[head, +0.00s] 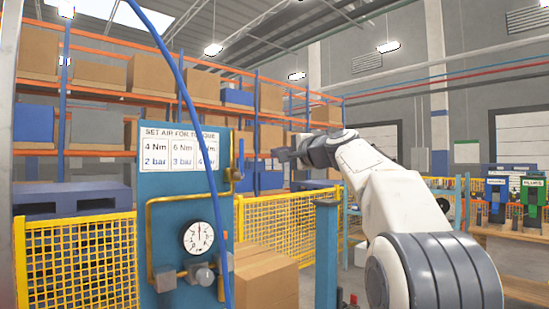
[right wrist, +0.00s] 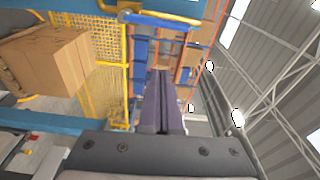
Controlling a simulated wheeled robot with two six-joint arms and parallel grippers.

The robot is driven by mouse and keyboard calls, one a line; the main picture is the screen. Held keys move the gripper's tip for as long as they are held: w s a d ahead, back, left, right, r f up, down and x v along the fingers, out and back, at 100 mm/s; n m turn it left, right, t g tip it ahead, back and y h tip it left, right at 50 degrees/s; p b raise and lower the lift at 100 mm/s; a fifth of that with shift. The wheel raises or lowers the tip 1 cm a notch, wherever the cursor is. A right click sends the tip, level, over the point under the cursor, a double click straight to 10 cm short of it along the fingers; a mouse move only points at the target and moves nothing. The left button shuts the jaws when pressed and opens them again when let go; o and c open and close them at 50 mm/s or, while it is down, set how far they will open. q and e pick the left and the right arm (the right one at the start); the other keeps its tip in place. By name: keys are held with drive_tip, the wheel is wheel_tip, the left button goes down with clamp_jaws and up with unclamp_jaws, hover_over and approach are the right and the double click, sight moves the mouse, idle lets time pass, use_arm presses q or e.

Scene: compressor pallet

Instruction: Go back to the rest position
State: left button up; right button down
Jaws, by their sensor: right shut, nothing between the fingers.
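My right arm reaches in from the lower right in the head view, and its gripper (head: 284,154) is raised in the air, pointing left. In the right wrist view the two dark fingers (right wrist: 162,102) lie side by side, shut, with nothing between them. The gripper appears to the right of a blue panel (head: 178,219) with an air pressure sign (head: 180,151), a round gauge (head: 198,237) and a yellow pipe (head: 160,203). I see no contact with the panel. My left gripper is not in view.
A blue hose (head: 187,100) hangs before the panel. Yellow mesh fencing (head: 80,262), cardboard boxes (head: 265,279) and a blue post (head: 326,255) stand around it. Orange racks (head: 100,93) fill the back. A bench with green and blue tools (head: 533,192) is at right.

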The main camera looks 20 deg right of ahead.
drive_tip(key=s+a+f+n+g+y+p, duration=0.1)
drive_tip(key=s+a+f+n+g, duration=0.15)
drive_tip(key=a+f, duration=0.5)
drive_tip(key=s+a+f+n+g+y+p, duration=0.1)
drive_tip(key=a+f+n+g, duration=0.2)
drive_tip(key=a+f, duration=0.45)
drive_tip(key=s+a+f+n+g+p, duration=0.1)
drive_tip(key=s+a+f+n+g, duration=0.45)
drive_tip(key=s+a+f, duration=0.55)
drive_tip(key=s+a+f+n+g+h+p, duration=0.1)
drive_tip(key=s+f+n+g, duration=0.15)
drive_tip(key=s+f, duration=0.4)
drive_tip(key=s+a+f+n+g+h+p, duration=0.1)
drive_tip(key=s+f+n+g, duration=0.15)
drive_tip(key=s, duration=0.75)
drive_tip(key=s+d+f+n+h, duration=0.1)
drive_tip(key=s+d+f+n, duration=0.1)
drive_tip(key=s, duration=0.4)
drive_tip(key=s+d+f+n+g+h, duration=0.1)
drive_tip(key=s+d+f+n+h, duration=0.1)
drive_tip(key=s+f, duration=0.4)
drive_tip(key=shift+s+d+f+n+g+p, duration=0.35)
drive_tip(key=shift+d+n, duration=0.3)
drive_tip(key=shift+n, duration=0.45)
drive_tip(key=shift+r, duration=0.1)
